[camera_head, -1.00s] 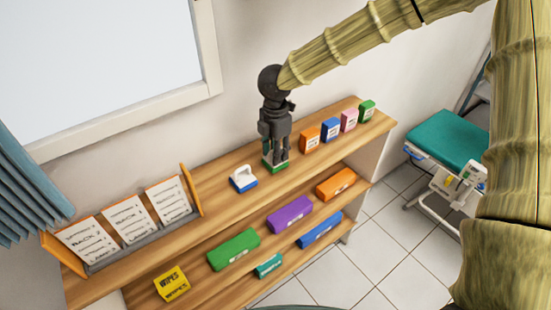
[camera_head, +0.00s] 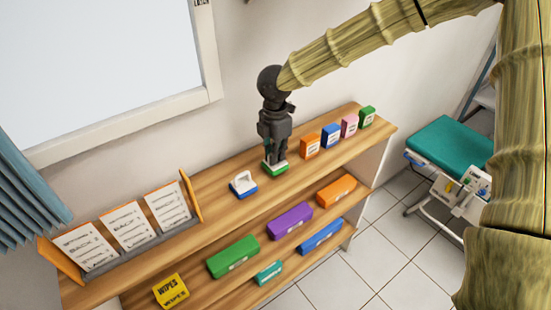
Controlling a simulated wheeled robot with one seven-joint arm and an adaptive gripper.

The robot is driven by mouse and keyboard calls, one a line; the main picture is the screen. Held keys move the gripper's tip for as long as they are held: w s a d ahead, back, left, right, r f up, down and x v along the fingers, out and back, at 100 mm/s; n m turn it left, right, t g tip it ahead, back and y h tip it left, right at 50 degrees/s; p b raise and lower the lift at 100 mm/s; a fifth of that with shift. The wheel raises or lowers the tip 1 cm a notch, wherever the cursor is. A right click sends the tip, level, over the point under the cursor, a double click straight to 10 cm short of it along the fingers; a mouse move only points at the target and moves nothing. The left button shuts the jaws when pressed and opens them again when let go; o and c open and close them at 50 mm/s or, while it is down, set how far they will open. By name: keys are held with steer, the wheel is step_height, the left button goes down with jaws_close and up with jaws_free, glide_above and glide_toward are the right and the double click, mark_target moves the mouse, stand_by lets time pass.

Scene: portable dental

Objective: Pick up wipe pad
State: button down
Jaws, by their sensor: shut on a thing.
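A small pad with a green base and a white top (camera_head: 275,168) is at the back of the upper shelf board, under my gripper (camera_head: 276,159). My dark gripper points down and its fingers are shut on the pad's white top. The fingers hide part of it, and I cannot tell whether its base touches the board. A similar pad with a blue base and a white handle (camera_head: 243,184) sits on the same board, just left of my gripper. No label shows which one is the wipe pad.
Orange (camera_head: 310,146), blue (camera_head: 331,136), pink (camera_head: 349,125) and green (camera_head: 367,117) boxes stand to the right on the upper board. A card rack (camera_head: 187,229) is at left. The lower board holds several boxes, including a yellow wipes box (camera_head: 171,291). A wall is close behind.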

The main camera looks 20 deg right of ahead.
steer(key=shift+r, duration=0.4)
steer(key=shift+s+a+r+b, duration=0.15)
steer(key=shift+s+r+b, duration=0.45)
steer(key=shift+b, duration=0.15)
steer(key=s+a+r+b, duration=0.1)
steer(key=s+a+b, duration=0.1)
steer(key=s, duration=0.5)
steer(key=s+a+b, duration=0.1)
steer(key=s+b, duration=0.1)
steer(key=s, duration=0.5)
steer(key=shift+s+a+r, duration=0.2)
steer(key=shift+a+r, duration=0.15)
steer(key=shift+a, duration=0.05)
steer(key=shift+w, duration=0.1)
